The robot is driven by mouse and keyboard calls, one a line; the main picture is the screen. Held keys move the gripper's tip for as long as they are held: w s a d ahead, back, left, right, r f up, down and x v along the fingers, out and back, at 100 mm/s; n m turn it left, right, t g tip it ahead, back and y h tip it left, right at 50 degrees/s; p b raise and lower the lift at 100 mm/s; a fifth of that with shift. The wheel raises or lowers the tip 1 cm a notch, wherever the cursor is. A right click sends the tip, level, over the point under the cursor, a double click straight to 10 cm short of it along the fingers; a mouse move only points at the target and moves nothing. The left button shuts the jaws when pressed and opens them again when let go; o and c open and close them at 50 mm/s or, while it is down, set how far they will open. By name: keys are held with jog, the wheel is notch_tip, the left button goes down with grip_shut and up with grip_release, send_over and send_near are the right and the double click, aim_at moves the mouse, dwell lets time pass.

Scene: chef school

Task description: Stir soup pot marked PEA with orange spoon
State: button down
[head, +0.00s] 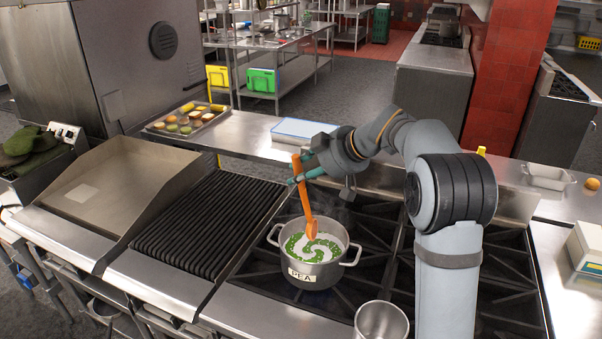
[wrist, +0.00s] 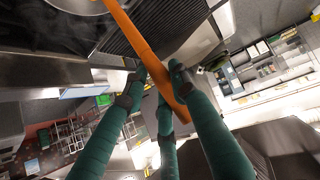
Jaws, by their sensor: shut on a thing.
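The soup pot (head: 303,275) marked PEA stands on the black stove grate in the head view. It holds green soup (head: 325,251) with a white swirl. The orange spoon (head: 302,190) is upright with a slight tilt, its bowl low over the pot at the soup; I cannot tell how deep it dips. My gripper (head: 306,174) is shut on the spoon's upper handle, above and behind the pot. In the wrist view the fingers of my gripper (wrist: 162,88) close around the orange spoon (wrist: 138,47). The pot's rim shows only partly at the top edge there.
A ribbed grill (head: 207,230) and flat griddle (head: 115,190) lie left of the pot. An empty metal pot (head: 381,321) stands at the front right. A tray of food (head: 186,119) sits on the back shelf. Bare stove grates lie right of the pot.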

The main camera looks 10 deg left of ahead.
aim_at(302, 185)
jog(key=shift+w+d+f+b, duration=0.15)
jog(key=shift+f+b, duration=0.25)
jog(key=shift+f, duration=0.4)
notch_tip(302, 185, down, 2)
jog(key=b, duration=0.2)
jog(key=shift+w+f+b, duration=0.1)
jog(key=shift+f+b, duration=0.15)
jog(key=shift+b, duration=0.1)
jog(key=f+b, duration=0.2)
jog(key=shift+w+d+f+b, duration=0.2)
jog(key=shift+d+b, duration=0.05)
jog(key=shift+b, duration=0.1)
jog(key=shift+d, duration=0.1)
